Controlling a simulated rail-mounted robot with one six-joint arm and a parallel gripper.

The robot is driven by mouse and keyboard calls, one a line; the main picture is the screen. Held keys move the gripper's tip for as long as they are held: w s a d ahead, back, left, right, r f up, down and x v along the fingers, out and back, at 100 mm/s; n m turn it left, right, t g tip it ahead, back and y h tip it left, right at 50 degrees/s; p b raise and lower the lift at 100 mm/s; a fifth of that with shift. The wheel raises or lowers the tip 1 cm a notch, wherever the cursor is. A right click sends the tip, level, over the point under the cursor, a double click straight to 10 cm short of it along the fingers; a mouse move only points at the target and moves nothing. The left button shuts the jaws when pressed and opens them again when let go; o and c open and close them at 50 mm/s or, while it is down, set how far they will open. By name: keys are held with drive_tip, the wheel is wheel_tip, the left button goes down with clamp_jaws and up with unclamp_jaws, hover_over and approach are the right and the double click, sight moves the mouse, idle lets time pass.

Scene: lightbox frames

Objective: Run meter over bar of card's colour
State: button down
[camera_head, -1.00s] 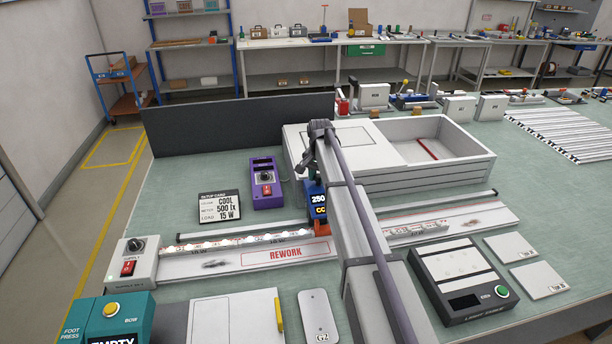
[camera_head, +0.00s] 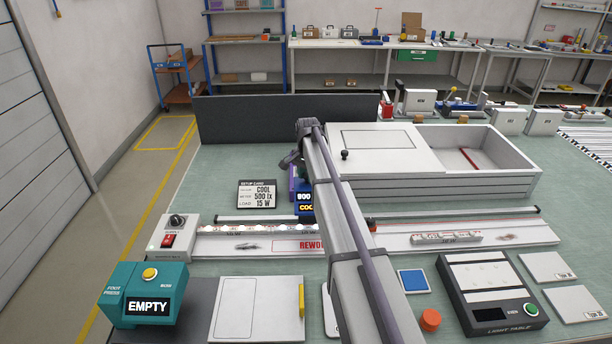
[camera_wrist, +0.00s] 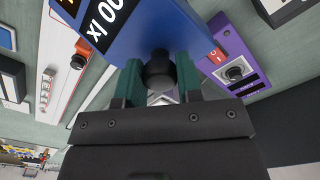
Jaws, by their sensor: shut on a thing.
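My gripper (camera_wrist: 158,78) is shut on the black knob of the blue meter (camera_wrist: 130,25) in the wrist view. In the head view the meter (camera_head: 304,203) shows beside my arm, partly hidden; its display seems to read 900 above a yellow word starting "COO". The setup card (camera_head: 257,194) stands to its left and reads COOL, 500 lx, 15 W. A lit bar (camera_head: 250,229) with white lamps runs along the rail just in front of the meter. An unlit bar (camera_head: 446,238) lies farther right on the white board. My arm hides the middle of the rail.
A supply box (camera_head: 172,238) with a red switch stands at the rail's left end. A purple box (camera_wrist: 238,70) with a dial is close to the meter in the wrist view. A teal EMPTY box (camera_head: 145,292), light table (camera_head: 490,292) and orange cylinder (camera_head: 430,319) stand in front.

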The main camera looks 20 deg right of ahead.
drive_tip(key=c, duration=0.8)
unclamp_jaws()
wheel_tip(320, 180, up, 11)
drive_tip(key=p, duration=1)
drive_tip(key=shift+f+p, duration=0.1)
drive_tip(key=shift+p, duration=0.3)
drive_tip(key=s+a+f+n+b, duration=0.4)
drive_tip(key=s+a, duration=0.1)
drive_tip(key=s, duration=0.6)
drive_tip(key=s+a+f+n+b, duration=0.3)
drive_tip(key=s+a+f+b, duration=0.2)
drive_tip(key=s, duration=0.7)
drive_tip(key=s+a+f+n+b, duration=0.4)
drive_tip(key=s+a, duration=0.3)
drive_tip(key=s, duration=0.5)
drive_tip(key=shift+s+a+f+n+b, duration=0.1)
drive_tip(key=shift+a+f+n+b, duration=0.05)
drive_tip(key=shift+f+b, duration=0.25)
drive_tip(key=shift+s+a+f+n+b, duration=0.1)
drive_tip(key=shift+f+n+b, duration=0.05)
drive_tip(key=shift+f+b, duration=0.2)
